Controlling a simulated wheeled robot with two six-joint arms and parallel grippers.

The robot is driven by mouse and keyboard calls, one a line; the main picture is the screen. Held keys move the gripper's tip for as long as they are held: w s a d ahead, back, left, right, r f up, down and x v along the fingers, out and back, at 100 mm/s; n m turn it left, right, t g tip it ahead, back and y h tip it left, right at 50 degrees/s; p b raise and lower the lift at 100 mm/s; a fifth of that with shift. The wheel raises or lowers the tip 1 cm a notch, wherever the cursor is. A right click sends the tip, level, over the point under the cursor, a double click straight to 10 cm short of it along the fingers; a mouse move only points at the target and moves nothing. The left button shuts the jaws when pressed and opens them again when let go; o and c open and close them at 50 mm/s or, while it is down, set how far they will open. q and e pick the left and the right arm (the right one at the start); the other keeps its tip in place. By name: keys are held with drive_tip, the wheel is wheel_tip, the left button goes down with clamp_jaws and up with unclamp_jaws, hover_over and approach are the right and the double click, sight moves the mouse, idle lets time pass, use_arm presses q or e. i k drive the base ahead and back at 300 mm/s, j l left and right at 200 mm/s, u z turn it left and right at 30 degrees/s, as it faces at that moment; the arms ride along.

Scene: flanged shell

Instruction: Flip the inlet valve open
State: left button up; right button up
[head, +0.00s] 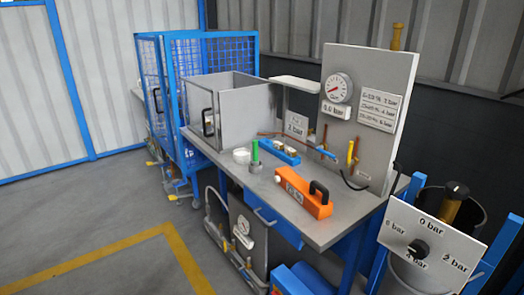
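Two small valve-like fittings stand by the foot of the grey gauge panel (372,75) on the bench. The left fitting (324,138) has a thin yellow upright part, and a copper-coloured pipe runs to it from the left. The right fitting (351,153) is yellow and reddish, with a black hose near its base. I cannot tell which is the inlet valve, or whether either is open or shut. A round gauge (338,88) sits on the panel above a "0.0 bar" plate (336,110). Neither of my grippers is in view.
An orange tool with a black handle (304,194), a green-topped piece (255,153), a blue block (280,151) and a white round item (241,156) are on the workbench (252,190). A pressure dial board (431,247) stands at the right front. Floor at left is clear.

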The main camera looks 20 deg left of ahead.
sight(320, 148)
drive_tip(key=u, duration=0.2)
drive_tip(key=i+j, duration=0.3)
drive_tip(key=j, duration=0.25)
drive_tip(key=i+j+u, duration=0.15)
drive_tip(key=i+j, duration=0.15)
drive_tip(key=j, duration=0.2)
drive_tip(key=i+j, duration=0.3)
drive_tip(key=j, duration=0.2)
drive_tip(key=i+j+u, duration=0.15)
drive_tip(key=i+j, duration=0.2)
drive_tip(key=j, duration=0.15)
